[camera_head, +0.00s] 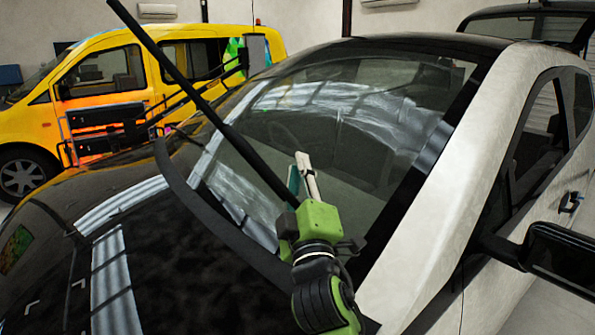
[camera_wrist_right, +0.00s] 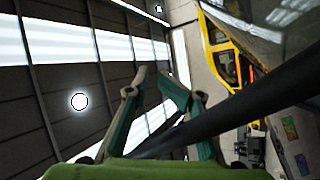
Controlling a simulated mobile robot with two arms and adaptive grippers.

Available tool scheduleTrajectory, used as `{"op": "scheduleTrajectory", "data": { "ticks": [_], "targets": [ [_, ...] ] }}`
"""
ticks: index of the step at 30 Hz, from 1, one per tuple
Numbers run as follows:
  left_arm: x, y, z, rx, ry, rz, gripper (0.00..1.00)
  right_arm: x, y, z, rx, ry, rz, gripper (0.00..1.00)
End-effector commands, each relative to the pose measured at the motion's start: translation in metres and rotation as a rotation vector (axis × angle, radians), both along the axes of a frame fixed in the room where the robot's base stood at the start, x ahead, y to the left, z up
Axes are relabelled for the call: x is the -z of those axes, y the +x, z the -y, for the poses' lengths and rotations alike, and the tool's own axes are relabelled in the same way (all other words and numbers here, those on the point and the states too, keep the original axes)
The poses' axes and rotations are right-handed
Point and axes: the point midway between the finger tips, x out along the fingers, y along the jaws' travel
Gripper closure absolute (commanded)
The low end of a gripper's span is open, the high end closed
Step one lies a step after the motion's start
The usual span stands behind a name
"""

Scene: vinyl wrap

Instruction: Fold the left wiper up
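A long black wiper (camera_head: 225,125) runs diagonally from the top left of the head view down to my right gripper. It appears raised off the windshield. My right gripper (camera_head: 302,160), green with teal-padded fingers, is over the lower windshield. In the right wrist view its fingertips (camera_wrist_right: 153,74) point inward with a gap between them. The black wiper bar (camera_wrist_right: 255,105) crosses close to the gripper's base and hides part of one finger; I cannot tell whether they touch. The wiper's lower end is hidden behind the gripper. A thinner black bar (camera_head: 205,88) shows farther left. My left gripper is out of view.
The car's windshield (camera_head: 345,130) and dark glossy hood (camera_head: 150,265) fill the middle and lower left. The white pillar (camera_head: 440,200) and side mirror (camera_head: 562,255) are at right. A yellow van (camera_head: 110,75) stands behind at left.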

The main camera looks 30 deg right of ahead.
Motion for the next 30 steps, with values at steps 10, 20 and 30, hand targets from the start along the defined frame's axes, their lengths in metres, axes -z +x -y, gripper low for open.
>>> {"op": "scheduleTrajectory", "data": {
  "ticks": [10,20,30],
  "targets": [
    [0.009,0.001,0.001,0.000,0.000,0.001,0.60,0.007,-0.012,-0.004,-0.004,-0.002,0.013,0.82],
    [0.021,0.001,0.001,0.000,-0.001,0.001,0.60,0.028,-0.027,-0.007,-0.004,0.000,0.004,0.82],
    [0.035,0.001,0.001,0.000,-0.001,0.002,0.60,0.047,-0.043,-0.009,0.001,0.000,0.000,0.82]
  ]
}}
